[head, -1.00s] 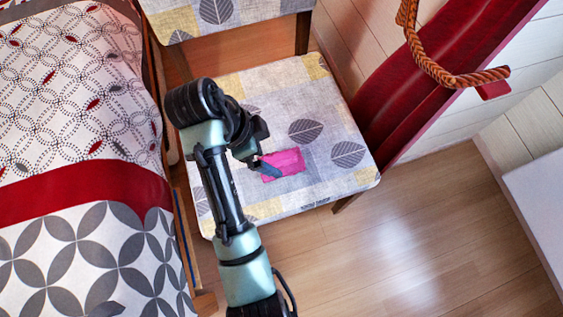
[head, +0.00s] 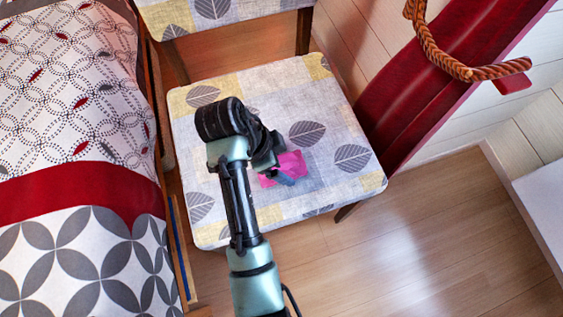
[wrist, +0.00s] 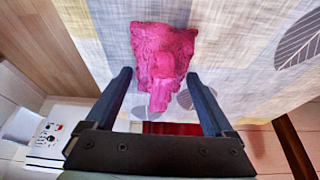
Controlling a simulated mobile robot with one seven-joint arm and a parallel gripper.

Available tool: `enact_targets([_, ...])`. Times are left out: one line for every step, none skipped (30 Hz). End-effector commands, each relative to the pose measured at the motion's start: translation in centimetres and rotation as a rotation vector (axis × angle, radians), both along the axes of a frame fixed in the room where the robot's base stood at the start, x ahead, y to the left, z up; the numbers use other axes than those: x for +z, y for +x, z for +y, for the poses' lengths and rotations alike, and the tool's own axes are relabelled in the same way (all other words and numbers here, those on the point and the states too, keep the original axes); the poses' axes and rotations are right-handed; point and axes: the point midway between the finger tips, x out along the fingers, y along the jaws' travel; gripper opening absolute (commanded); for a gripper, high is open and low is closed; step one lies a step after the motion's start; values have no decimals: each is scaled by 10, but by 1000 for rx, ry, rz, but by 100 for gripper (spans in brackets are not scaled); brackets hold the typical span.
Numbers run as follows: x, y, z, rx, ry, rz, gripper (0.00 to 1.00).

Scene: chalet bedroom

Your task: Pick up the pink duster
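The pink duster (head: 291,162) lies on the patterned seat of the chair (head: 345,185). It is a crumpled pink cloth, partly hidden by my gripper in the head view. In the wrist view the duster (wrist: 162,55) lies ahead, with its narrower near end between the finger lines. My gripper (head: 285,178) is above the seat at the duster. The wrist view shows its two fingers (wrist: 160,80) wide apart, one on each side of the duster's near end, with nothing gripped. I cannot tell how high the fingertips are above the cloth.
A bed (head: 75,130) stands close along the left side of the chair. The chair's backrest (head: 225,12) rises at the top. A red panel (head: 410,95) with a rope (head: 440,55) is on the right. Wooden floor (head: 420,240) is open at the lower right.

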Motion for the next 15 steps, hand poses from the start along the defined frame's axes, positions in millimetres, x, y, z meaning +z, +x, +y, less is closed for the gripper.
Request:
enact_targets([0, 0, 0, 0, 0, 0, 77])
enact_targets([0, 0, 0, 0, 0, 0, 71])
enact_targets([0, 0, 0, 0, 0, 0, 64])
enact_targets([0, 0, 0, 0, 0, 0, 59])
enact_targets([0, 0, 0, 0, 0, 0, 53])
enact_targets([0, 0, 0, 0, 0, 0, 46])
enact_targets([0, 0, 0, 0, 0, 0, 41])
enact_targets([0, 0, 0, 0, 0, 0, 35])
enact_targets([0, 0, 0, 0, 0, 0, 32])
enact_targets([0, 0, 0, 0, 0, 0, 32])
enact_targets([0, 0, 0, 0, 0, 0, 32])
enact_targets([0, 0, 0, 0, 0, 0, 32])
enact_targets([0, 0, 0, 0, 0, 0, 32])
enact_targets([1, 0, 0, 0, 0, 0, 32])
enact_targets([2, 0, 0, 0, 0, -1, 32])
